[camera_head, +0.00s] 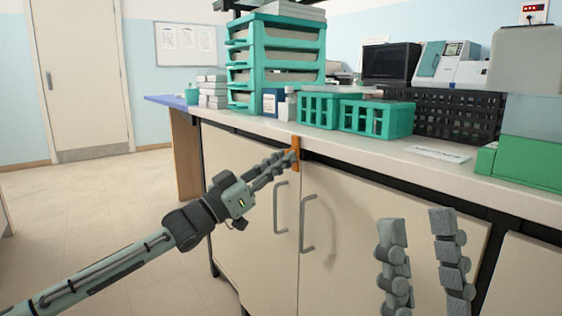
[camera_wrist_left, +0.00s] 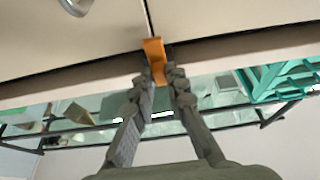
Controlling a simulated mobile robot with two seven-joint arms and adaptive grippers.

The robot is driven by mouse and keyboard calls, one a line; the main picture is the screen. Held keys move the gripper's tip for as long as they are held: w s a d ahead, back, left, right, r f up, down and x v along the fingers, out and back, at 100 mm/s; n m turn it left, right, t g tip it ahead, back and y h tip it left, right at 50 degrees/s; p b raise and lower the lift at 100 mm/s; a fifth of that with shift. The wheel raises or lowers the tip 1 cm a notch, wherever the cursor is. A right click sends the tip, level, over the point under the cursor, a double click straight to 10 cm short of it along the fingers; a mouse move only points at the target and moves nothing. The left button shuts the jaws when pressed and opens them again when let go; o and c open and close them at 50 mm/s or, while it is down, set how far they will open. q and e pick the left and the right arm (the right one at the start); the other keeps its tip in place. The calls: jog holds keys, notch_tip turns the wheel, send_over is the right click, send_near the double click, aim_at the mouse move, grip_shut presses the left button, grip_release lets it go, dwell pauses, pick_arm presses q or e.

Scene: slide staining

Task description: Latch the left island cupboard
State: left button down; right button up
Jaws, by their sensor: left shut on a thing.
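The island cupboard has a left cream door (camera_head: 240,165) and a right cream door (camera_head: 350,225), each with a grey handle; both look closed. An orange latch (camera_head: 296,148) sits at the top of the seam between them, just under the countertop. In the head view it stands roughly upright. My left gripper (camera_head: 288,158) is shut on the latch. The left wrist view shows the latch (camera_wrist_left: 153,48) between the fingertips (camera_wrist_left: 158,80), near the door seam. My right gripper (camera_head: 418,225) is open and empty, low in front of the right door.
The white countertop (camera_head: 430,155) overhangs the doors. It carries a teal drawer tower (camera_head: 277,50), teal racks (camera_head: 376,119), a black basket (camera_head: 460,115) and a green box (camera_head: 530,160). Another cupboard front (camera_head: 530,280) is at the lower right. The floor at left (camera_head: 90,220) is clear.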

pick_arm(q)
jog(key=shift+m, duration=0.3)
jog(key=c, duration=1.5)
grip_release()
jog(key=shift+c, duration=0.2)
jog(key=v, duration=1.2)
jog(key=shift+w+a+f, duration=0.1)
jog(key=shift+a+f, duration=0.05)
